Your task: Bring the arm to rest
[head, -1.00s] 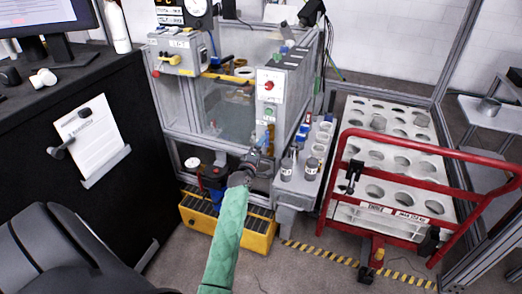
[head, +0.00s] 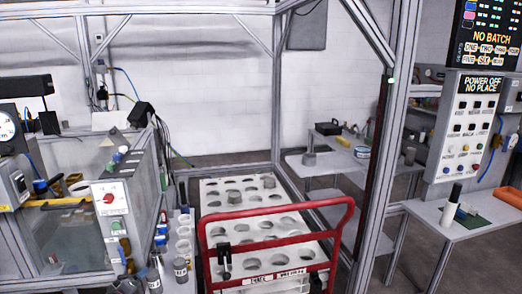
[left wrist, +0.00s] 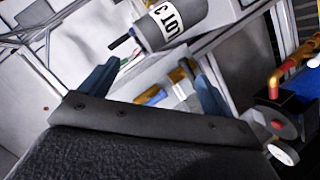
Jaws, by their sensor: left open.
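My left gripper (left wrist: 153,88) shows in the left wrist view with its two blue fingers wide apart. Nothing sits between the fingertips. A grey cylinder with a white lot label (left wrist: 172,24) lies beyond the fingers and appears apart from them. In the head view my left arm cannot be made out clearly. My right arm and gripper are in neither view.
A clear-walled machine (head: 85,235) stands at the left. Beside it is a red-railed cart (head: 285,241) with a white holed rack (head: 240,198). A frame post (head: 391,130) stands right of the cart, before a side table (head: 470,225). Floor shows at right.

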